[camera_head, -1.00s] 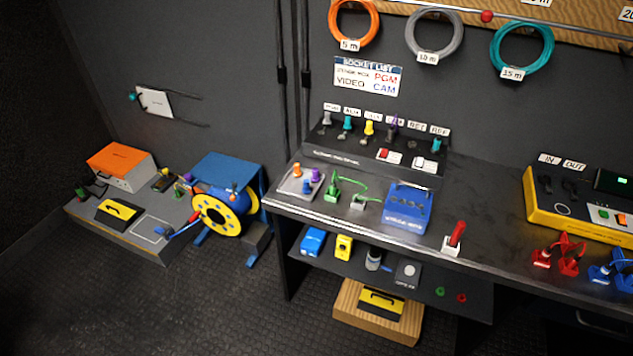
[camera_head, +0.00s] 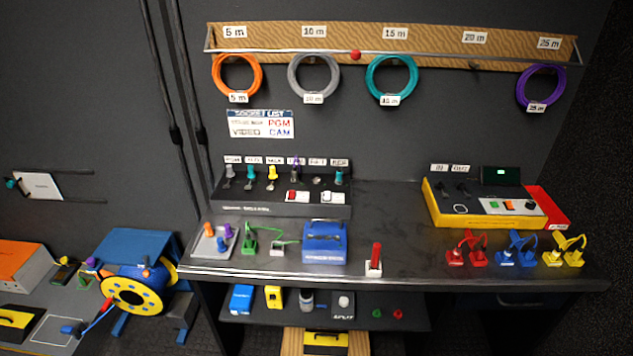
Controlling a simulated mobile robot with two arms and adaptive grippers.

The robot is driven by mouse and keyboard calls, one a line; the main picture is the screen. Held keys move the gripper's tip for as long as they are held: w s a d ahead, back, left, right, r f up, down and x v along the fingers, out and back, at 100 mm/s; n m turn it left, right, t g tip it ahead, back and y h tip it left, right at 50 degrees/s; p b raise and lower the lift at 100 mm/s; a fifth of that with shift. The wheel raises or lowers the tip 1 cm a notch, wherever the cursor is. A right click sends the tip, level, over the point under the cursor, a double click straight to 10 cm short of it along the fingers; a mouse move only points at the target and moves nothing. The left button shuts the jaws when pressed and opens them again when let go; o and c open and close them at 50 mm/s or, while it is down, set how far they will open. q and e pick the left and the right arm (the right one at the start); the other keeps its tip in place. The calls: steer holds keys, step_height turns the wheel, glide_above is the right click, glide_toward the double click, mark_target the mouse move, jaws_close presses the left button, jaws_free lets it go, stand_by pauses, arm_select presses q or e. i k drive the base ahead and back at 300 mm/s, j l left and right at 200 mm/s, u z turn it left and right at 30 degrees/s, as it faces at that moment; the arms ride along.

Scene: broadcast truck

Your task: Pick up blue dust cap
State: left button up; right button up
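A small blue cap (camera_head: 221,244) stands on a light grey tray (camera_head: 199,250) at the left end of the bench. An orange cap (camera_head: 209,230) and a purple cap (camera_head: 227,230) stand on the same tray, close behind it. The blue cap is small in the picture and its details cannot be made out. Neither of my grippers shows in the head view.
The bench (camera_head: 400,225) also holds green plugs (camera_head: 249,247), a blue box (camera_head: 324,244), a red-handled item (camera_head: 375,258) and a yellow-edged unit (camera_head: 480,203). A blue and yellow cable reel (camera_head: 133,291) stands left of the bench. The bench middle is mostly clear.

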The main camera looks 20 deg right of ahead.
mark_target(222, 248)
steer(key=i+j+z, duration=0.15)
steer(key=i+j, duration=0.4)
steer(key=i+j+z, duration=0.15)
steer(key=i+j, duration=0.4)
steer(key=j, duration=0.2)
